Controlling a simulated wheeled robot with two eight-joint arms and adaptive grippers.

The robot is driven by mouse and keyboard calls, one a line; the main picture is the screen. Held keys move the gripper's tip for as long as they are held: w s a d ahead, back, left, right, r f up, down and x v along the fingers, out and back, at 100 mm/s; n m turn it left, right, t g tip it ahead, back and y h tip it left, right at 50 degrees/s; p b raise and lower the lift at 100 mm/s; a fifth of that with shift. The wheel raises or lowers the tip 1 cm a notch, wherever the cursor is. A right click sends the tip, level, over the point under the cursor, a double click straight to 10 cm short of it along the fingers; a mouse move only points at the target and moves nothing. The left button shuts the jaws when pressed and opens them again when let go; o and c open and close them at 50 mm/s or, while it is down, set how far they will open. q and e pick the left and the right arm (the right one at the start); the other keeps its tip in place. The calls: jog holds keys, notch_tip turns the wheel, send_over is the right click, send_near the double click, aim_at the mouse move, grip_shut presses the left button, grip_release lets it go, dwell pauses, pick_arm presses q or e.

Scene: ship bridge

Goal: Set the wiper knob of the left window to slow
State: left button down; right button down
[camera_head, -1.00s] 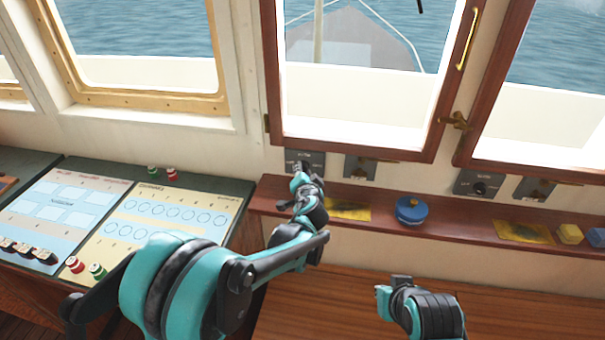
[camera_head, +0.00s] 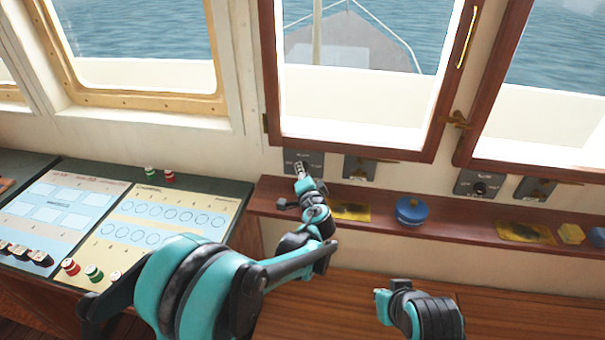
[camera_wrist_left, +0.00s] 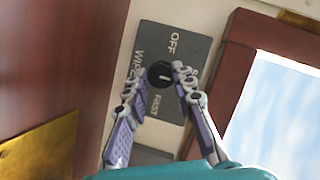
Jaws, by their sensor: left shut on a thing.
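The wiper knob (camera_wrist_left: 160,74) of the left window is a small dark round knob with a pale mark. It sits on a grey plate (camera_wrist_left: 148,37) under the red-framed window. The plate's OFF, FAST and WIPER lettering shows in the wrist view; the lettering beside the right finger is mostly covered. The mark runs roughly up and down the wrist picture; I cannot tell which end is the pointer. My left gripper (camera_head: 300,167) is shut on the knob, with a fingertip on either side (camera_wrist_left: 161,72). In the head view the gripper hides the knob.
A second wiper plate (camera_head: 472,186) sits to the right, with brass-fitted plates nearby. The red ledge below carries a blue round pot (camera_head: 411,211), yellow plaques (camera_head: 349,210) and a yellow block (camera_head: 571,233). A chart console (camera_head: 150,225) stands left. Part of my right arm shows low.

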pick_arm(q)
jog(key=c, duration=1.3)
grip_release()
jog(key=shift+o, duration=0.2)
jog(key=v, duration=1.2)
